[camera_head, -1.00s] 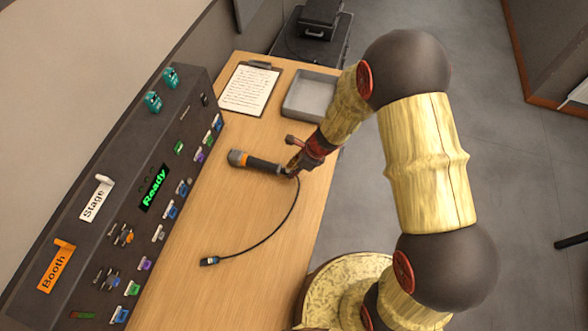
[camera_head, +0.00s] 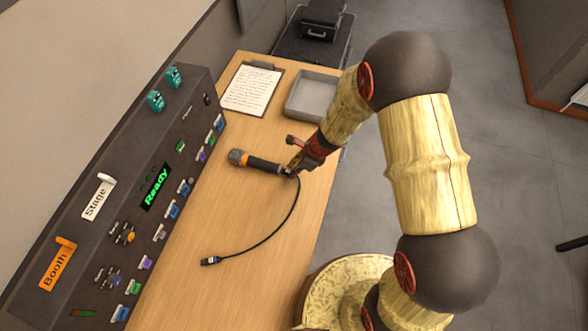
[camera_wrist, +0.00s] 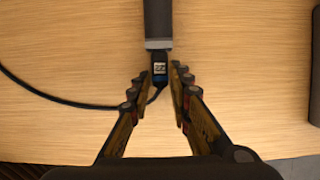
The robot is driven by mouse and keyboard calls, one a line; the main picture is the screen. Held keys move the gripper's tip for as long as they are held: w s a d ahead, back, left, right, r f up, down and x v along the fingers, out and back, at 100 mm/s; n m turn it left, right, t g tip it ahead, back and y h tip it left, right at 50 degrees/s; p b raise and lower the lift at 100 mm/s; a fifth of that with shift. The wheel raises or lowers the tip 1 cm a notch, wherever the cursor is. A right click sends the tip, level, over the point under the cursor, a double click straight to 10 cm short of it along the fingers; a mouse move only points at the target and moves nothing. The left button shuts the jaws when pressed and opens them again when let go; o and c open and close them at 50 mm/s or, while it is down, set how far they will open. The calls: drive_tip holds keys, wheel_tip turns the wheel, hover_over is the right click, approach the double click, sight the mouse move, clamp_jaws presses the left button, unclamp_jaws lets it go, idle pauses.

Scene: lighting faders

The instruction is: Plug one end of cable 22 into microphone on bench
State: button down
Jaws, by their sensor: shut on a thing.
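The microphone (camera_head: 262,163) lies on the wooden bench (camera_head: 200,230), its grey head to the left and its tail end towards my gripper. In the wrist view its dark handle (camera_wrist: 158,22) points down to the plug. My gripper (camera_head: 292,168) is at the tail end of the microphone. In the wrist view its fingers (camera_wrist: 156,82) are on either side of a dark plug with a small white label (camera_wrist: 160,70), and are shut on it. The plug meets the microphone's end in line with it; how deep it sits is hidden. The black cable (camera_head: 290,215) curves to its other plug (camera_head: 210,261), loose on the bench.
A dark console (camera_head: 118,160) with faders, a "Ready" display and Stage and Booth tags runs along the left. A clipboard (camera_head: 250,90) and a grey tray (camera_head: 312,95) lie at the far end. The bench is clear around the loose plug.

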drive_tip(key=c, duration=1.6)
unclamp_jaws()
drive_tip(key=shift+o, duration=0.2)
drive_tip(key=v, duration=1.2)
